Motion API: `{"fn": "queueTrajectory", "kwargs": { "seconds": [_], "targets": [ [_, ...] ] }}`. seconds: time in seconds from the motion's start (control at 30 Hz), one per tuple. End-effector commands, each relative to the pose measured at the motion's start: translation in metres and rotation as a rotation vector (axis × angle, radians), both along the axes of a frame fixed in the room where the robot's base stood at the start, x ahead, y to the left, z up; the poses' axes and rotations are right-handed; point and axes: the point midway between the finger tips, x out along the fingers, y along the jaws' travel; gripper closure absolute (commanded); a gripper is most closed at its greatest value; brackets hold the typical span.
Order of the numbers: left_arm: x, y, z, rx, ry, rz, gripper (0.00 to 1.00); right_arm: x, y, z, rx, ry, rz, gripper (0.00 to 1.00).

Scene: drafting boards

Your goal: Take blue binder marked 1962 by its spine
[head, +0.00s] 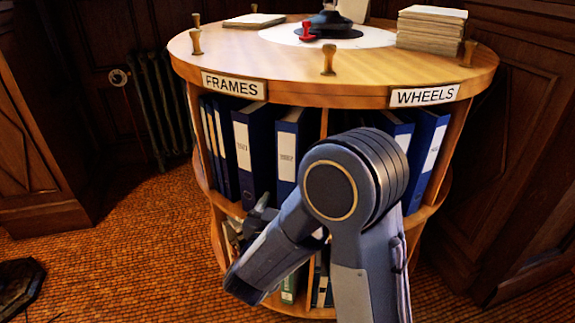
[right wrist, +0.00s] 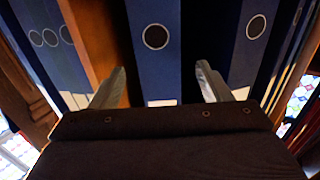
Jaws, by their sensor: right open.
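Blue binders stand upright in the upper tier of a round wooden shelf, under the FRAMES sign (head: 234,86). One blue binder (head: 287,147) with a white spine label is just left of a wooden divider; another labelled binder (head: 243,150) is to its left. The label numbers are too small to read surely, so I cannot confirm which is 1962. My right gripper (head: 262,207) is low in front of these binders, partly behind my arm. In the right wrist view its open fingers (right wrist: 160,82) are either side of a blue spine (right wrist: 158,65) with a round finger hole; contact cannot be told.
More blue binders (head: 430,145) stand under the WHEELS sign (head: 424,95). The round top (head: 285,75) carries wooden pegs, a paper stack (head: 430,28) and a red-handled stamp (head: 308,32). In the right wrist view a divider (right wrist: 90,40) and a neighbouring binder (right wrist: 250,40) flank the spine.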

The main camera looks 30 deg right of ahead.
Motion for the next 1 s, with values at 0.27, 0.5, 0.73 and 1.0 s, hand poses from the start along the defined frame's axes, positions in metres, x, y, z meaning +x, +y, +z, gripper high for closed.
{"fn": "queueTrajectory", "kwargs": {
  "seconds": [0.27,0.5,0.73,1.0],
  "targets": [
    [0.0,0.0,-0.009,0.0,0.0,0.0,1.0,0.022,-0.024,0.003,0.001,-0.004,-0.004,0.29],
    [0.0,0.0,-0.02,0.0,0.0,0.0,1.0,0.046,-0.048,0.008,0.002,-0.002,-0.002,0.29],
    [0.0,0.0,-0.021,0.0,0.0,0.0,1.0,0.051,-0.053,0.009,0.002,-0.001,0.001,0.29],
    [0.0,0.0,-0.02,0.0,0.0,0.0,1.0,0.051,-0.053,0.009,0.002,-0.001,0.001,0.51]
  ]
}}
